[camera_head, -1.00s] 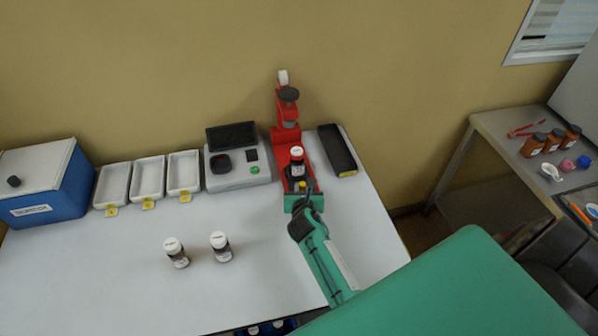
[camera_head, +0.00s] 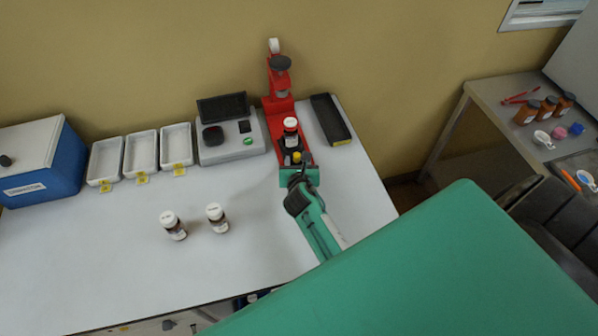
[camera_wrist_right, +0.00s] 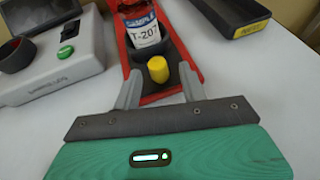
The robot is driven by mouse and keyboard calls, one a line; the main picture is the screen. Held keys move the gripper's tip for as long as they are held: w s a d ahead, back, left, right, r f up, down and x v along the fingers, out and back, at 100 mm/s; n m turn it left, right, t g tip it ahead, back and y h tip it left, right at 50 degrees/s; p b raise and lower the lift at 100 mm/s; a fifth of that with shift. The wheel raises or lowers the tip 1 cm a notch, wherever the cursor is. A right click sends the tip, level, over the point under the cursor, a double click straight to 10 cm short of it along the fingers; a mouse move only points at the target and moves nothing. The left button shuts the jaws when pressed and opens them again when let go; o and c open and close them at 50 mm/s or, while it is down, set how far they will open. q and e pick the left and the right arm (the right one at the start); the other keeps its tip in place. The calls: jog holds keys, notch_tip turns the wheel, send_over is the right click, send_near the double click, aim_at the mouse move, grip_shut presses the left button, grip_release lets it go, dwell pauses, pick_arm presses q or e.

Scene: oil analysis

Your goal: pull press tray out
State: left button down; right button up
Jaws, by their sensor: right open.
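The red press (camera_head: 280,85) stands at the back of the white table. Its red tray (camera_head: 307,153) extends toward me, with a dark, white-capped bottle (camera_head: 290,130) upright on it. The bottle's label reads T-207 in the right wrist view (camera_wrist_right: 143,30). My left gripper is not in view.
A grey tester (camera_head: 228,145) stands left of the press, a black tray (camera_head: 331,120) right of it. White trays (camera_head: 141,157) and a blue box (camera_head: 40,165) are farther left. A side table (camera_head: 490,110) is at right.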

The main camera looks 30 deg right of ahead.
jog(key=b+v, duration=0.2)
jog(key=v, duration=1.1)
jog(key=shift+r, duration=0.1)
